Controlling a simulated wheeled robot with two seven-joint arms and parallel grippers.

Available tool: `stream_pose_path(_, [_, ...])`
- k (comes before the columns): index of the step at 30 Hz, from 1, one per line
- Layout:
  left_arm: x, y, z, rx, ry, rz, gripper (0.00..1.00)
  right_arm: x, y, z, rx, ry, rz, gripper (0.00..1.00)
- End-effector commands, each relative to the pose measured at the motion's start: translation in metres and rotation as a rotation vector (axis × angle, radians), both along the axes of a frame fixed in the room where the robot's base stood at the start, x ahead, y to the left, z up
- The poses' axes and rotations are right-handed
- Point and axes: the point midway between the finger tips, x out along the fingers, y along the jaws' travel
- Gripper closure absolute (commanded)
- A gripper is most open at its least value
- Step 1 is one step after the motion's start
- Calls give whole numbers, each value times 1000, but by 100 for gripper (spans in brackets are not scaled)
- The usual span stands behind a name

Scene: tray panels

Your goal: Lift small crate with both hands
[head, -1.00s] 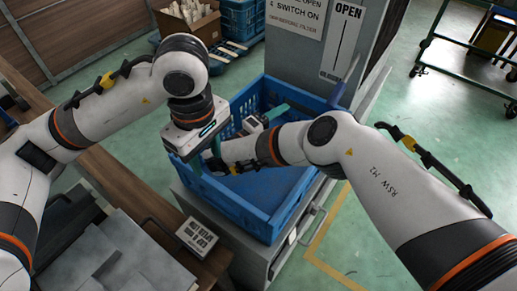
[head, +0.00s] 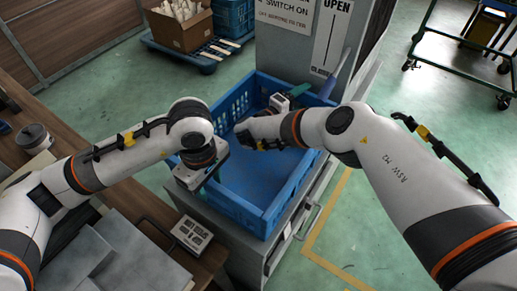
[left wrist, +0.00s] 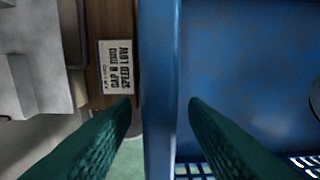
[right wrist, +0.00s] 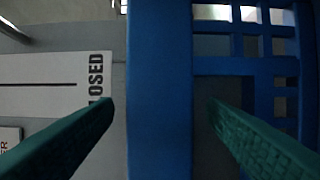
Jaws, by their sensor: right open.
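The blue crate (head: 265,228) stands on a grey cabinet in the head view, its inside mostly bare. My left gripper (head: 206,181) is at the crate's left wall. In the left wrist view its open green fingers lie on either side of the blue rim (left wrist: 160,60), with gaps. My right gripper (head: 295,91) is at the crate's far wall, near the far right corner. In the right wrist view its open fingers stand either side of the blue rim (right wrist: 160,80), apart from it. My right forearm hides part of the crate.
A grey panel with an open/closed sign (head: 332,35) rises close behind the crate. A small sign block (head: 191,235) lies on the wooden bench at left. A cardboard box (head: 180,25) stands on a blue pallet behind.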

Motion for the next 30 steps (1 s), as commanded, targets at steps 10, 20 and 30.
stream_pose_path(10, [0,0,-11,0,0,-1,60,7,-8,0,-1,1,1,34])
stream_pose_path(20, [0,0,-11,0,0,-1,94,7,-8,0,-1,1,1,68])
stream_pose_path(30, [0,0,-11,-1,-1,-1,100,7,-8,0,-1,1,1,100])
